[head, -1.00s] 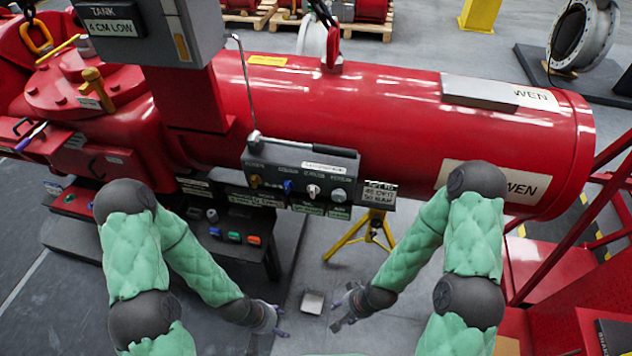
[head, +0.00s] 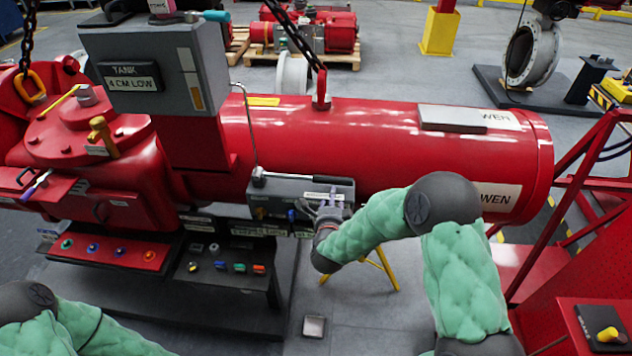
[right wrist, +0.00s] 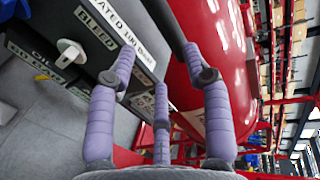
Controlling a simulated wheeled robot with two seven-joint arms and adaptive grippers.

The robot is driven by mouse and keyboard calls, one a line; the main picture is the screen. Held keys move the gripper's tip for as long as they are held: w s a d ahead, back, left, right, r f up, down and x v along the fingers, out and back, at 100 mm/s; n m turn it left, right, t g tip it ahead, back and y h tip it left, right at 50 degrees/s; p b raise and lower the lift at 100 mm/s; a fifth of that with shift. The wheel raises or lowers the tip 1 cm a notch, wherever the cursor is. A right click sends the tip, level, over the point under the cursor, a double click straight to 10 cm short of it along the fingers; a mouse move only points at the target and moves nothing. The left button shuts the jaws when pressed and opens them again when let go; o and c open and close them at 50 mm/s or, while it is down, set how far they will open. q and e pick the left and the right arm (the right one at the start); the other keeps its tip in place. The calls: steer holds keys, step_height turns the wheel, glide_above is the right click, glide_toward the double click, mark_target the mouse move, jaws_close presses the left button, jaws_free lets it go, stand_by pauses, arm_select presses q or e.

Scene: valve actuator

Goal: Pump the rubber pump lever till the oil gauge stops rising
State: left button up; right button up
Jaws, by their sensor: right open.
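The pump lever, a dark rubber-gripped bar (head: 298,179), lies nearly level along the top of the grey pump block (head: 285,195) on the red cylinder. My right gripper (head: 325,200) is at the block's right end, close to the lever's free end. In the right wrist view my open purple fingers (right wrist: 160,65) point at a dark bar (right wrist: 170,25), probably the lever; contact cannot be told. The oil gauge (head: 190,80), a vertical strip with yellow low down, is on the grey tank box (head: 155,68), whose display reads "TANK 4 CM LOW". My left gripper is out of view.
A thin metal rod (head: 248,130) rises from the block's left end. A white knob (right wrist: 70,50) is on the block's front face. A yellow stand (head: 375,265) is under the cylinder. The front floor is mostly clear.

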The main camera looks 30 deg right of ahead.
mark_target(334, 182)
steer(key=x, duration=1.1)
steer(key=shift+d+r, duration=0.1)
steer(key=shift+r, duration=0.3)
